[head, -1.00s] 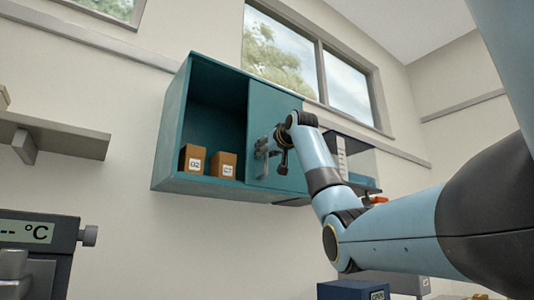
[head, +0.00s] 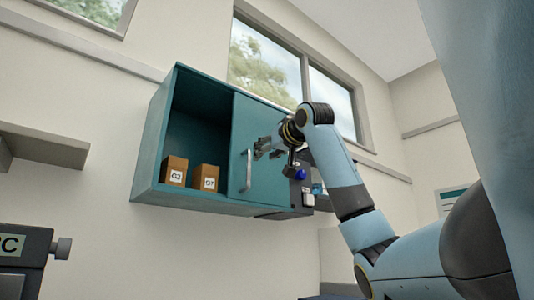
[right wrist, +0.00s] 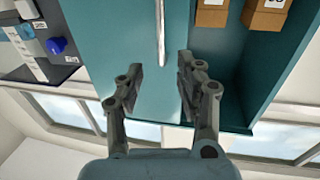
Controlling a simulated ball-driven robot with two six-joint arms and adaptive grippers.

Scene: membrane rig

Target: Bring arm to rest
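My right gripper (head: 268,148) is in front of the sliding door (head: 263,119) of a teal wall cabinet (head: 158,196). Its two fingers are spread apart and hold nothing, as the right wrist view (right wrist: 160,75) also shows. The door's pale bar handle (head: 247,171) is just left of the fingertips in the head view. In the right wrist view the handle (right wrist: 160,30) runs up between the fingers, beyond their tips. The door covers the cabinet's right part, and the left part is open. My left gripper is not in view.
Two brown boxes, labelled G2 (head: 174,171) and apparently G7 (head: 205,178), stand in the open part. A dark unit with a blue knob (head: 300,174) is right of the cabinet. A grey shelf (head: 45,147) and an instrument (head: 22,243) are at left.

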